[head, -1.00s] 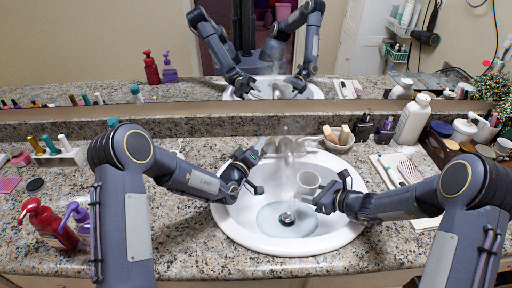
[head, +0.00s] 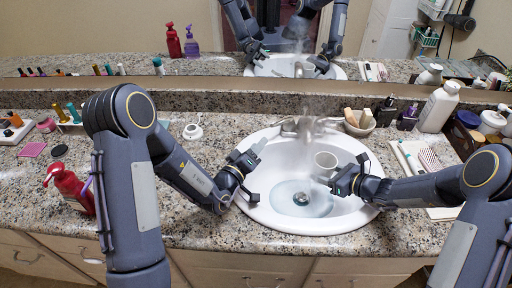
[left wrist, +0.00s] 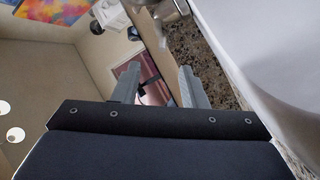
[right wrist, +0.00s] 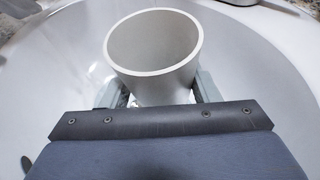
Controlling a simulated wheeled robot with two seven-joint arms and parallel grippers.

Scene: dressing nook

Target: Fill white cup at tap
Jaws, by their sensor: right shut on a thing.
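The white cup (head: 325,163) is over the right part of the sink basin, upright or slightly tilted, beside the whitish stream. My right gripper (head: 338,182) is shut on it; in the right wrist view the cup (right wrist: 153,45) stands between the fingers, its mouth open and no water visible inside. The metal tap (head: 308,126) is at the back of the basin, partly veiled by whitish spray or steam. My left gripper (head: 252,165) is open and empty over the basin's left rim; its fingers are apart in the left wrist view (left wrist: 158,85).
The white basin (head: 262,205) has bluish water around its drain. A soap dish (head: 359,124) and bottles stand back right, with a striped cloth (head: 428,160) at right. A red pump bottle (head: 70,188) stands left. The mirror is behind.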

